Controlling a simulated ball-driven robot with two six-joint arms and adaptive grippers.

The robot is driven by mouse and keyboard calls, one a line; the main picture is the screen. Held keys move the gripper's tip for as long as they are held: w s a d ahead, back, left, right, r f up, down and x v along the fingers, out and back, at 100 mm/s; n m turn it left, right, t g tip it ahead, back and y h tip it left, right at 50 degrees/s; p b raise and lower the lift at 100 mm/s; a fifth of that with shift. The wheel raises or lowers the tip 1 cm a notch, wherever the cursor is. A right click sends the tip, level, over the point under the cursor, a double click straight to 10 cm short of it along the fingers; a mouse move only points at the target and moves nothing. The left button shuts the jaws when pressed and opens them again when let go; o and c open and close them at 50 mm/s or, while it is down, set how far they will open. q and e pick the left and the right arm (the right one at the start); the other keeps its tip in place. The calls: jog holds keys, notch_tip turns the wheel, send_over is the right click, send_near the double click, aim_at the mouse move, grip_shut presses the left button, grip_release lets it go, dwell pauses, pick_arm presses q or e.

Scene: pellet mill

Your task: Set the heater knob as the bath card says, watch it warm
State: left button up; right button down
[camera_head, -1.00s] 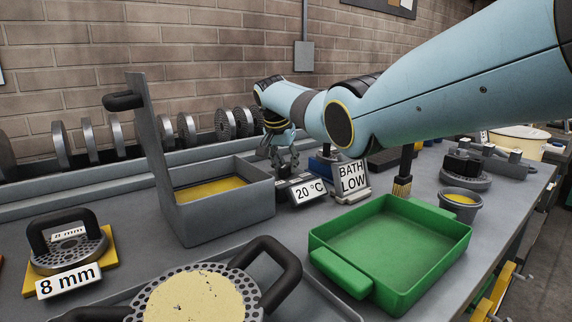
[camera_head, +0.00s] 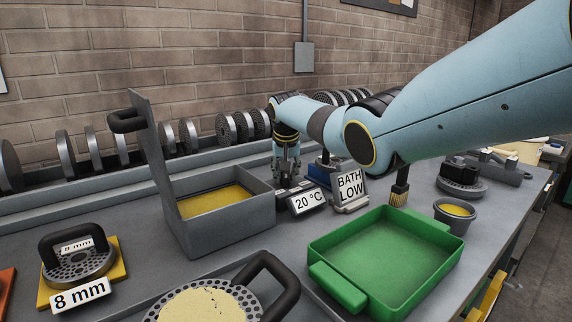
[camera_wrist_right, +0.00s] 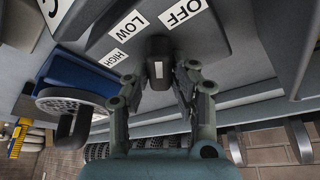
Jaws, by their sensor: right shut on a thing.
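The grey bath (camera_head: 222,228) holds yellow liquid and its lid stands raised. The heater box beside it carries a display (camera_head: 307,201) reading 20 °C. The bath card (camera_head: 350,187) reads BATH LOW. My right gripper (camera_head: 287,181) points down over the heater box, at the bath's far right corner. In the right wrist view the dark knob (camera_wrist_right: 158,60) sits between its fingers, and it is shut on the knob. The labels OFF (camera_wrist_right: 184,12), LOW (camera_wrist_right: 129,25) and HIGH (camera_wrist_right: 113,58) lie around the knob. I cannot tell which label the knob points to. My left gripper is out of view.
A green tray (camera_head: 385,255) stands in front of the card. A brush (camera_head: 399,193) and a small cup (camera_head: 455,215) stand behind it. A perforated die with handles (camera_head: 205,300) is at the front, and an 8 mm die (camera_head: 80,262) at left. Discs line the back rack.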

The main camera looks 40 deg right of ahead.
jog(key=n+t+y+p, duration=0.1)
jog(key=n, duration=0.2)
jog(key=shift+n+y+b, duration=0.5)
jog(key=shift+n+y, duration=0.2)
jog(key=shift+n, duration=1.3)
jog(key=c, duration=1.1)
grip_release()
jog(key=v, duration=1.2)
jog(key=shift+s, duration=0.1)
jog(key=shift+f, duration=0.1)
